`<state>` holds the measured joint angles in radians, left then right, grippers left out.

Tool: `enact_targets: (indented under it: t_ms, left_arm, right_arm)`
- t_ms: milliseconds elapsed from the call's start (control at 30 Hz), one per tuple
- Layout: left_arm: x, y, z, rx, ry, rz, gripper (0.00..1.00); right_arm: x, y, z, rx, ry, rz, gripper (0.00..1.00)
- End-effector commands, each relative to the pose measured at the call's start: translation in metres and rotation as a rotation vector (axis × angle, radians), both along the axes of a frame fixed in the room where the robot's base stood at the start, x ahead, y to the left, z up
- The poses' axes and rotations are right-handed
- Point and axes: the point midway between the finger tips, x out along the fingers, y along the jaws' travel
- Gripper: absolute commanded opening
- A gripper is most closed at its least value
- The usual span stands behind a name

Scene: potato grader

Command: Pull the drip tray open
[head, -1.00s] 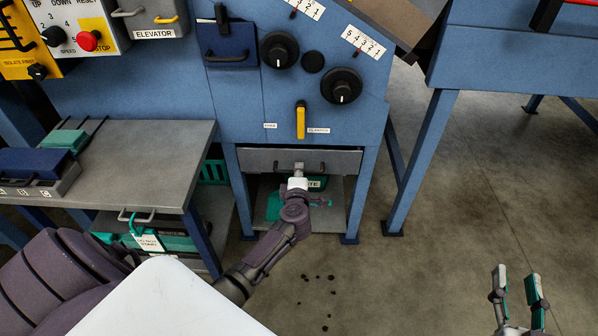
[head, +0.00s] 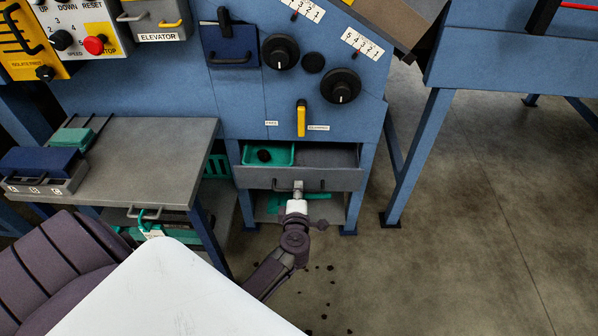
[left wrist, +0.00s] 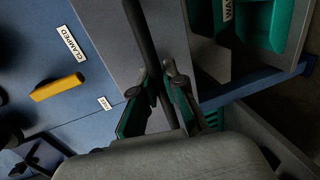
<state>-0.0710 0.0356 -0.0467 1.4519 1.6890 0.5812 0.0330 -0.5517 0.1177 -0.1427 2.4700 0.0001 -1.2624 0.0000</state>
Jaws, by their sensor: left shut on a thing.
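The drip tray (head: 335,178) is a grey drawer under the blue machine's front panel. It stands partly out, with its inside showing from above. A small teal bin (head: 283,154) with a dark lump sits in its left part. My left gripper (head: 298,187) is at the middle of the drawer front, shut on the dark bar handle (head: 318,184). In the left wrist view the handle (left wrist: 143,40) runs between the two teal-padded fingers (left wrist: 155,108). The right gripper is out of view.
A yellow lever (head: 301,118) is on the panel above the drawer. A grey bench (head: 150,150) stands at left. A blue leg (head: 415,160) of another frame is at right. Dark bits lie on the otherwise open floor (head: 450,270) in front.

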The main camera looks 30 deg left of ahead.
Motion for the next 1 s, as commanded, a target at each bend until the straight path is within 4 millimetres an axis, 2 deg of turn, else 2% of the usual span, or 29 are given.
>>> enact_targets:
  t_ms: [33,200,400,600,800,1000]
  left_arm:
    - [-0.011,-0.007,0.001,-0.003,0.006,0.0,0.0]
    - [-0.045,-0.027,0.001,-0.004,0.007,0.0,0.0]
    - [-0.086,-0.052,0.0,-0.002,0.006,-0.001,0.0]
    - [-0.117,-0.071,0.0,-0.001,0.004,-0.001,0.0]
    - [-0.134,-0.082,-0.001,-0.001,0.002,0.0,0.0]
    - [-0.14,-0.086,-0.001,-0.001,0.001,0.0,0.0]
  right_arm:
    - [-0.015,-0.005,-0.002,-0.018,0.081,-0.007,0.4]
    - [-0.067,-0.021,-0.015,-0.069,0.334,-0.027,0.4]
    - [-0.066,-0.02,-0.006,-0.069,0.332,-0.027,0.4]
    - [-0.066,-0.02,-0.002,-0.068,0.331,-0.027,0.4]
    - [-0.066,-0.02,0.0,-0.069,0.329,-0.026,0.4]
    - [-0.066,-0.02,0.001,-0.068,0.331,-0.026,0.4]
